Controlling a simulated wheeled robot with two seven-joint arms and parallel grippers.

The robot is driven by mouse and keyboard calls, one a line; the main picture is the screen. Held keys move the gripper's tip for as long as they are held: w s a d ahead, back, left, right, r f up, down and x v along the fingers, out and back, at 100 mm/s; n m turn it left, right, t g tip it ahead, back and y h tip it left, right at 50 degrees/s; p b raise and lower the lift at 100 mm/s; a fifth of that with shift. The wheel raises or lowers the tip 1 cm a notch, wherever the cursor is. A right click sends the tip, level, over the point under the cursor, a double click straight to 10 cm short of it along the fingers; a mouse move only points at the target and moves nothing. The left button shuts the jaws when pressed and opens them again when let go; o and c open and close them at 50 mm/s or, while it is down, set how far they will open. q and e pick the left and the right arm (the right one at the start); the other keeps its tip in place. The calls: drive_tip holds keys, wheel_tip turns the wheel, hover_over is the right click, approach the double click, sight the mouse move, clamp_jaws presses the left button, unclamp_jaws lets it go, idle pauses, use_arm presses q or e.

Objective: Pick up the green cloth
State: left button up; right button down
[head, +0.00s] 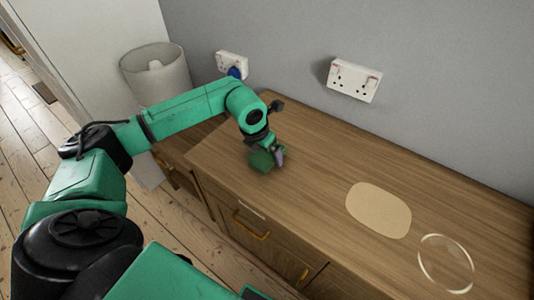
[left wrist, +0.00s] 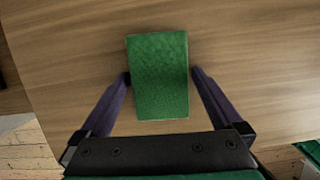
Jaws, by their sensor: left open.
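The green cloth (left wrist: 158,75) is a small rectangle on the wooden cabinet top, in the middle of the left wrist view. In the head view the cloth (head: 262,160) shows near the left end of the top, partly hidden by the gripper. My left gripper (left wrist: 160,78) is open, with one finger on each side of the cloth. In the head view the left gripper (head: 268,150) points down at the cloth. I cannot tell whether the fingers touch it. My right gripper is not in view.
A tan oval mat (head: 379,210) and a clear round dish (head: 446,263) are on the right of the cabinet top (head: 320,170). White wall sockets (head: 353,80) are on the grey wall behind. A pale cylindrical bin or shade (head: 156,75) stands left of the cabinet.

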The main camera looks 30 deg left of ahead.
sight(266, 153)
use_arm(q)
drive_tip(key=c, duration=1.2)
drive_tip(key=shift+o, duration=0.2)
drive_tip(key=shift+r, duration=0.15)
wheel_tip(266, 153, up, 20)
drive_tip(key=shift+b, duration=0.45)
